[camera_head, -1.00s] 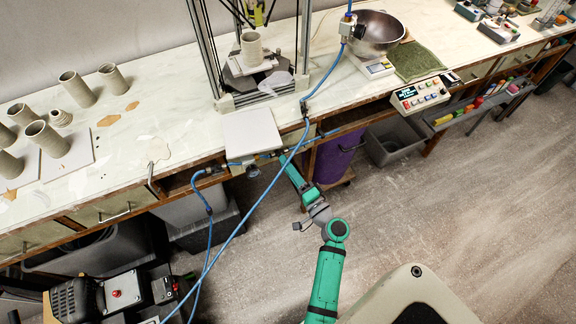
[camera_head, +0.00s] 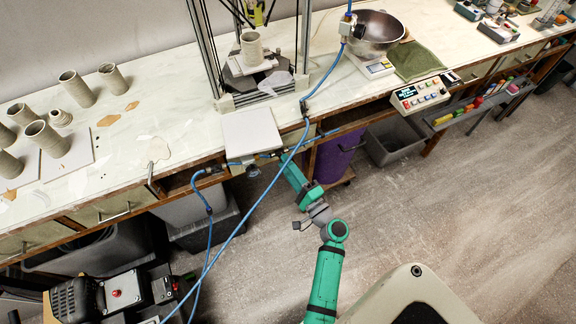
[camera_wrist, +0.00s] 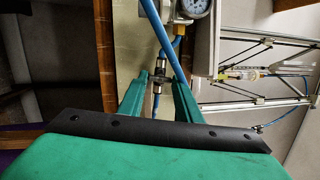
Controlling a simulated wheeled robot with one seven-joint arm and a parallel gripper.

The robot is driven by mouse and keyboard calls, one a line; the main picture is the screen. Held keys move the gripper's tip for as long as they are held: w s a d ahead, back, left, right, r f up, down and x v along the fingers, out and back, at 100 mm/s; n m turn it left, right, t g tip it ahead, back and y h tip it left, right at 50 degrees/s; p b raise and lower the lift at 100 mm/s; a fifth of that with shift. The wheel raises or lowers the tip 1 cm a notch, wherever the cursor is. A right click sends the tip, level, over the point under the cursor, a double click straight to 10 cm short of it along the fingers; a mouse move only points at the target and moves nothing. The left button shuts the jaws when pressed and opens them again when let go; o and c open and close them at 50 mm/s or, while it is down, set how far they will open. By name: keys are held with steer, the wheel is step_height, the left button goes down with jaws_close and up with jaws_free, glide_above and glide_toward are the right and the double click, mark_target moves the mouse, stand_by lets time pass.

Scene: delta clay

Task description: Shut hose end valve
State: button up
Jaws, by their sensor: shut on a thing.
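The hose end valve (camera_wrist: 158,73) is a small metal fitting on the blue hose, seen in the wrist view between my green fingers. My gripper (camera_wrist: 159,88) is shut on it, with a finger on each side. The position of the valve's lever is too small to tell. In the head view my gripper (camera_head: 283,158) is at the bench's front edge, below the white board, and the valve cannot be made out there.
The blue hose (camera_head: 245,212) crosses in front of the bench close to my arm. A pressure gauge (camera_wrist: 195,6) is close beyond the fingers. A purple bin (camera_head: 335,160) stands under the bench. The floor to the right (camera_head: 470,210) is clear.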

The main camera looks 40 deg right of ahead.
steer(key=o, duration=1)
steer(key=shift+o, duration=0.2)
steer(key=s+f, duration=0.1)
steer(key=s, duration=0.9)
steer(key=shift+s+a+f, duration=0.35)
steer(key=shift+f, duration=0.05)
steer(key=shift+f, duration=0.1)
steer(key=s+a+f+n+g, duration=0.35)
steer(key=a+f, duration=0.25)
steer(key=a, duration=0.2)
steer(key=s+a+f+n+g, duration=0.35)
steer(key=a+f, duration=0.25)
steer(key=a, duration=0.2)
steer(key=s+a+r+n, duration=0.3)
steer(key=a+r+n, duration=0.1)
steer(key=a+r, duration=0.1)
steer(key=s+a+r+n+t+y, duration=0.1)
steer(key=s+a+r+n, duration=0.2)
steer(key=r, duration=0.5)
steer(key=s+a+r+n+t, duration=0.1)
steer(key=s+a+r+n, duration=0.3)
steer(key=a+r+n, duration=0.1)
steer(key=shift+a+r+n, duration=0.4)
steer(key=shift+a+r, duration=0.4)
steer(key=shift+a, duration=0.35)
